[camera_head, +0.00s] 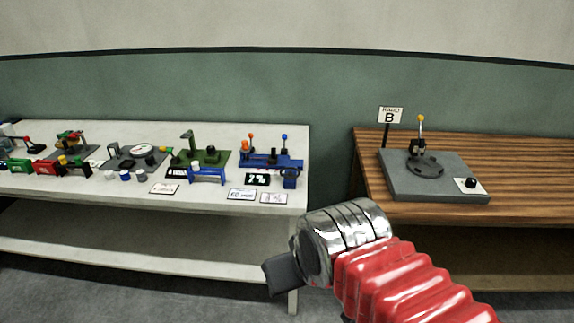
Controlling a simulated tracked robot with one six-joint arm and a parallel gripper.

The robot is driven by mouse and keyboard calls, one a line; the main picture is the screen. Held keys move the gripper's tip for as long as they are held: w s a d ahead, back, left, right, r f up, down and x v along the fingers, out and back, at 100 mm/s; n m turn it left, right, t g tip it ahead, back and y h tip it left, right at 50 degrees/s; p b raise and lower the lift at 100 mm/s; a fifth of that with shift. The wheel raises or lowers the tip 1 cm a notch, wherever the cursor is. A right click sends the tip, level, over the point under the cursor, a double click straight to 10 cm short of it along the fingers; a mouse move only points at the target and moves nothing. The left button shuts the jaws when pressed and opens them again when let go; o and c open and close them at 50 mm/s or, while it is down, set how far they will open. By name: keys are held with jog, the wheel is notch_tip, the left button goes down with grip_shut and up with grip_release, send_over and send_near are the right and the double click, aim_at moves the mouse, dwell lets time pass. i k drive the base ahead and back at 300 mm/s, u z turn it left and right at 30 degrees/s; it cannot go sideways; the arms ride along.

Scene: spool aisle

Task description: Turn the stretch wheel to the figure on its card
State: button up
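I cannot tell which part is the stretch wheel. A blue machine (272,162) with an orange-topped and a blue-topped lever stands at the right end of the white bench. A small black display (257,179) with pale figures is in front of it. White cards (242,194) and (274,198) lie along the bench's front edge; their print is too small to read surely. My gripper (283,272) is a dark piece beyond a chrome wrist, low in front of the white bench's right end and apart from the machines. Its fingers cannot be made out.
The white bench (230,133) also carries a green machine (212,157), a grey machine (125,158) and several coloured blocks. A wooden bench (372,150) to the right holds a grey plate (400,185) with a yellow-knobbed lever and a "B" sign (390,115). A gap separates the benches.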

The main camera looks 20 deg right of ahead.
aim_at(289, 174)
jog(key=z, duration=0.05)
jog(key=i, duration=1.4)
